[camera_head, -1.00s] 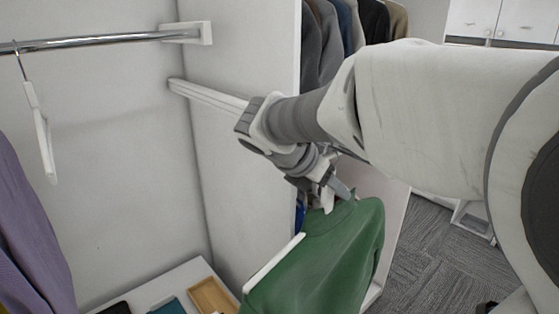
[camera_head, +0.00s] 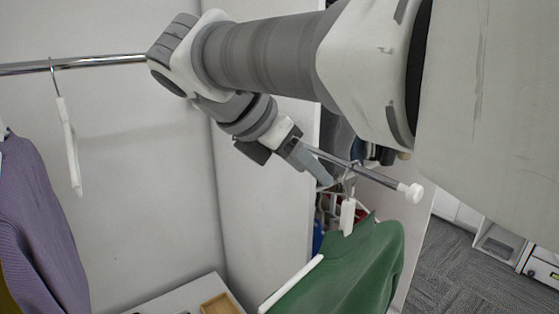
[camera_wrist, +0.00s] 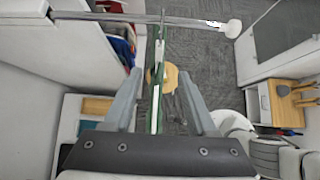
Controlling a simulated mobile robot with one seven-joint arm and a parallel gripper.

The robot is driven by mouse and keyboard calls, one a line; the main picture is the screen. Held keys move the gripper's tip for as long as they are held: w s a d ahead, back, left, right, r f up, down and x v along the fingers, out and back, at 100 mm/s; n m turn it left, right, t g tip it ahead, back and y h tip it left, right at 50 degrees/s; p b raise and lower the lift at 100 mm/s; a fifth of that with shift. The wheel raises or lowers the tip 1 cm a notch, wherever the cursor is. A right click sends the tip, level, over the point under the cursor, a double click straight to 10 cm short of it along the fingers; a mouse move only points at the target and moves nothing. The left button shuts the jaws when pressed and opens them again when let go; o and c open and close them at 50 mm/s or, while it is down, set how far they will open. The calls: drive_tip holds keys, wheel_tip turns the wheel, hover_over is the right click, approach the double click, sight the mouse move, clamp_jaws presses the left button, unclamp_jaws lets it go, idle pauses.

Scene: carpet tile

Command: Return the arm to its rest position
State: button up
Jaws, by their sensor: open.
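My gripper (camera_head: 322,176) is open, beside the upper part of a hanger (camera_head: 347,216) that bears a green garment (camera_head: 350,268). The hanger's hook is on a short metal rod (camera_head: 385,180) with a white end cap. In the wrist view, my two fingers (camera_wrist: 160,75) are spread, with the white hanger (camera_wrist: 156,85) and the edge-on green garment (camera_wrist: 154,108) between them. I see a gap on both sides, and the hanger hangs from the rod (camera_wrist: 120,17). My arm crosses the upper part of the head view and hides part of the rod.
An empty white hanger (camera_head: 69,150) and a purple garment (camera_head: 38,225) hang at the left, near a chrome rail (camera_head: 100,63). White closet panels stand close to my gripper. A wooden tray (camera_head: 221,304) sits on a low shelf. Carpet (camera_head: 450,270) lies at the lower right.

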drive_tip(key=s+d+f+m+y, duration=0.3)
drive_tip(key=s+f+m, duration=0.3)
drive_tip(key=m, duration=0.6)
drive_tip(key=s+d+f+m+y, duration=0.4)
drive_tip(key=s+d+f+m, duration=0.2)
drive_tip(key=f+m, duration=0.4)
drive_tip(key=s+m, duration=0.1)
drive_tip(key=m, duration=0.2)
drive_tip(key=shift+s+f, duration=0.3)
drive_tip(key=shift+f, duration=0.1)
drive_tip(key=shift+d, duration=0.1)
drive_tip(key=shift+c, duration=0.6)
drive_tip(key=shift+d, duration=0.1)
